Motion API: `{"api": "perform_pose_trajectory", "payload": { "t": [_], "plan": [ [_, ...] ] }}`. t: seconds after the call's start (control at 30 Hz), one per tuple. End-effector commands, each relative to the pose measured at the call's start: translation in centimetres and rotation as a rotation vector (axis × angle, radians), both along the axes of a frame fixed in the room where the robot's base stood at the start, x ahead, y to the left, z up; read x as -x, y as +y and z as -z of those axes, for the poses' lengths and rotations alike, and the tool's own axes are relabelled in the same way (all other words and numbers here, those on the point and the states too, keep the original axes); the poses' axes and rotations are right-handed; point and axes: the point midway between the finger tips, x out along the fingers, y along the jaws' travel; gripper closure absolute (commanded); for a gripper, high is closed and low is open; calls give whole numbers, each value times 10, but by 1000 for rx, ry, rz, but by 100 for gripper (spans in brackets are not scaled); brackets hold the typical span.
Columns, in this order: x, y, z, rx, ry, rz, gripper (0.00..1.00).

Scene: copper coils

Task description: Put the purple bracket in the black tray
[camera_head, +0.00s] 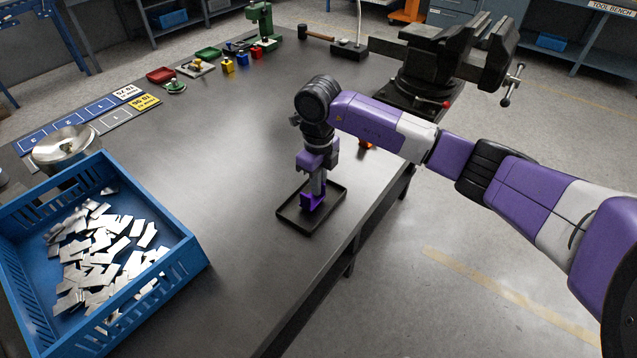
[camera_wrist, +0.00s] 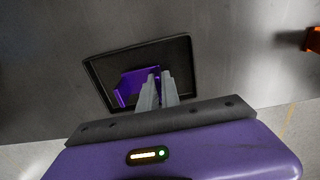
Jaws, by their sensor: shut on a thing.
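The purple bracket (camera_head: 309,203) is at the tips of my gripper (camera_head: 316,190) in the head view. My gripper points down and is shut on the bracket, over the black tray (camera_head: 328,208). In the wrist view the bracket (camera_wrist: 131,86) appears within the outline of the tray (camera_wrist: 187,41), to the left of the grey fingers of my gripper (camera_wrist: 158,78). The fingers hide part of the bracket. I cannot tell whether the bracket touches the tray floor.
A blue crate (camera_head: 190,262) with many metal plates stands at the left. A large vise (camera_head: 430,62) is at the back right. An orange object (camera_head: 367,145) sits behind the tray. The table middle is clear; its edge runs just right of the tray.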

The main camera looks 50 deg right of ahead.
Motion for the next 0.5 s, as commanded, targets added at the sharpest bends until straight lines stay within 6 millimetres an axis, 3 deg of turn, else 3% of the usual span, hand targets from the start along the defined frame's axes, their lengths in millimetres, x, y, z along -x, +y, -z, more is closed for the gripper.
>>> {"api": "perform_pose_trajectory", "payload": {
  "t": [0.4,0.5],
  "plan": [
    [0,0,5,0,0,1,100],
    [0,0,4,0,0,1,75]
  ]
}}
